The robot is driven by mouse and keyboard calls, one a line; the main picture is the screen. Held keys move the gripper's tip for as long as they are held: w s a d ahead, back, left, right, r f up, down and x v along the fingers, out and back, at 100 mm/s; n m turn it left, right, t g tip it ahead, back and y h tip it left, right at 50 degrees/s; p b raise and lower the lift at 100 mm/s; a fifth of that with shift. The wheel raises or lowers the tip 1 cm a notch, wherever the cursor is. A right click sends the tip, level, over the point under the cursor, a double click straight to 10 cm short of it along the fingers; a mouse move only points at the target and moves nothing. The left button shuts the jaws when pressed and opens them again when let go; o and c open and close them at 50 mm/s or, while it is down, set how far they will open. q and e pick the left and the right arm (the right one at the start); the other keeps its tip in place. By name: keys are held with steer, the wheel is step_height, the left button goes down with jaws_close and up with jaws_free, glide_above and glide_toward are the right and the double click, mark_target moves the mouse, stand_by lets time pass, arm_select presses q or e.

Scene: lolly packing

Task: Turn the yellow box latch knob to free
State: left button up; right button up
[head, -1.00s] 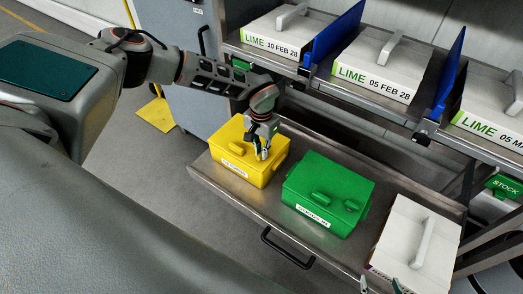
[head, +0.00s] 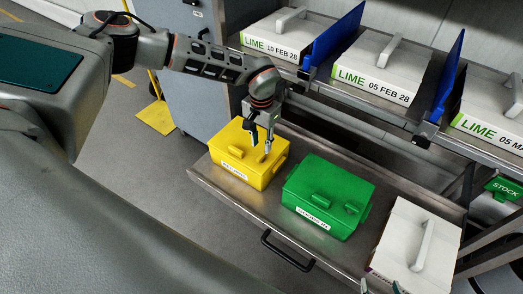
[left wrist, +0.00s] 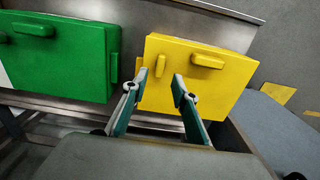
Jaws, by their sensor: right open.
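The yellow box (head: 236,172) sits closed in the drawer, also seen in the left wrist view (left wrist: 200,95). Its lid has a raised handle (left wrist: 208,61) and a small elongated latch knob (left wrist: 161,66). In the left wrist view the knob's long side stands roughly crosswise to the handle. My left gripper (head: 261,147) is above the knob end of the lid; in the wrist view its fingers (left wrist: 159,86) are apart with nothing between them, the knob just beyond the tips. My right gripper (head: 380,286) shows only its fingertips, open, at the bottom edge by the white box.
A green box (head: 322,213) with a handle and knob stands beside the yellow one in the steel drawer (head: 225,190). A white box (head: 398,243) is at the drawer's right. White lime boxes (head: 372,70) and blue dividers (head: 335,32) stand on the shelf above.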

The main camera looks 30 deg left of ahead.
mark_target(262, 156)
arm_select(q)
step_height(262, 156, up, 6)
steer(key=shift+r, duration=0.15)
stand_by(0.5)
